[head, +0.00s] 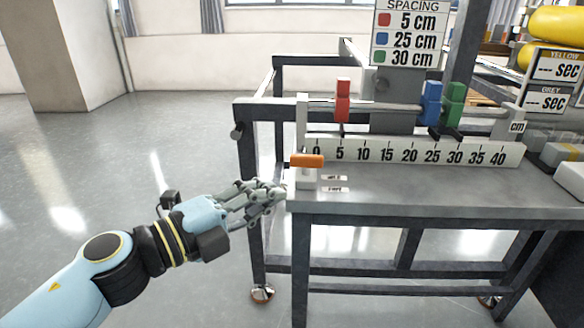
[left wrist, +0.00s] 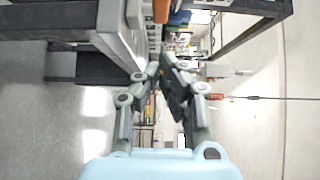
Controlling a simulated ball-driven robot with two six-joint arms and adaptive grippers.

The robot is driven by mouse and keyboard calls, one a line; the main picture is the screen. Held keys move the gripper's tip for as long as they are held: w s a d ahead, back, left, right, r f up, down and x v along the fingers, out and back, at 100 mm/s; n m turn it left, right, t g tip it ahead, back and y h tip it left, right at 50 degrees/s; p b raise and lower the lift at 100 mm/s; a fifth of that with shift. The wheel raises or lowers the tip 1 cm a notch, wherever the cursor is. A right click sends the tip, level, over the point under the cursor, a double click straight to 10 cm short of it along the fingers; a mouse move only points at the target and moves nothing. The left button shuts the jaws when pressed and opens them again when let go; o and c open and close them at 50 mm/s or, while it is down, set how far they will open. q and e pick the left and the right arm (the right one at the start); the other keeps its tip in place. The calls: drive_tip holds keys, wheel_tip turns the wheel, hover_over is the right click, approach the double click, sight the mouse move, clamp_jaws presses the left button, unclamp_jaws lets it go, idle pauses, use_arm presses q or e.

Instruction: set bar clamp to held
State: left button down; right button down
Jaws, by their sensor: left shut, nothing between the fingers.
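The bar clamp (head: 307,161) shows as an orange lever on a pale block at the front left corner of the grey table. The lever lies level across the block's top. Two small labels (head: 333,183) sit to its right, too small to read. In the left wrist view an orange piece (left wrist: 161,11) at the top edge looks like the same lever. My left gripper (head: 276,191) is shut and empty, just left of the table corner and a little below the lever, apart from it. It also shows in the left wrist view (left wrist: 160,68). My right gripper is out of view.
The table (head: 440,192) carries a number scale (head: 410,152) and a rail with red (head: 343,100), blue (head: 431,102) and green (head: 454,104) blocks. A spacing sign (head: 408,35) stands behind. Yellow rolls (head: 555,24) are at the right. Open floor lies left of the table.

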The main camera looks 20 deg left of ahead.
sight(314, 164)
use_arm(q)
drive_tip(key=w, duration=0.2)
drive_tip(key=w+d, duration=0.1)
drive_tip(key=w, duration=0.4)
drive_tip(key=shift+d+f, duration=0.1)
drive_tip(key=shift+d, duration=0.25)
drive_tip(key=shift+w+a+b, duration=0.15)
drive_tip(key=shift+w+b, duration=0.15)
drive_tip(key=shift+w, duration=0.15)
